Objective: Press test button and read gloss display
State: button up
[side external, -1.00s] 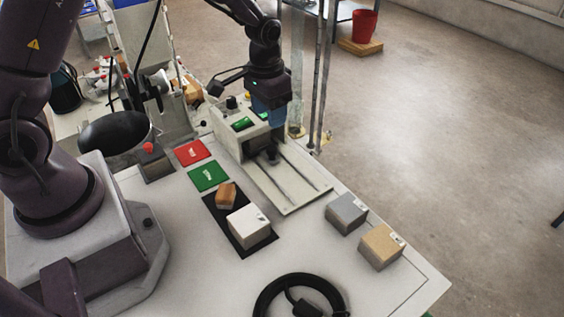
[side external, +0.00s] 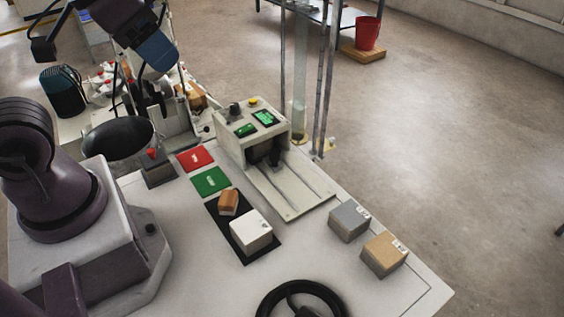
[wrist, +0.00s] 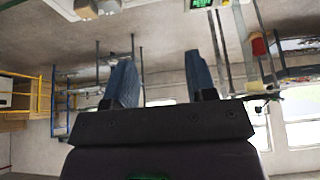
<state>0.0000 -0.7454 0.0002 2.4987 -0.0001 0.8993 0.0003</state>
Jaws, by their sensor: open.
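The gloss tester (side external: 228,146) is a pale box with two lit green displays, a front one (side external: 245,130) and a rear one (side external: 265,117). Their text is too small to read. A yellow button (side external: 253,101) and a black knob (side external: 235,108) sit on its top. A red button (side external: 152,153) stands on a grey box to the left. I cannot tell which button is the test button. My gripper (side external: 158,52) is raised and tilted at the upper left, clear of the tester. In the wrist view its blue fingers (wrist: 162,78) are apart with nothing between them.
A bare pale slide tray (side external: 290,190) extends from the tester. A white block (side external: 251,230) and a brown block (side external: 228,202) lie on a black mat. Grey (side external: 349,220) and tan (side external: 384,255) blocks stand right. Red (side external: 195,158) and green (side external: 211,181) pads lie left.

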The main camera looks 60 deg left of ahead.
jog(key=shift+c, duration=0.5)
grip_shut()
dwell(1.3)
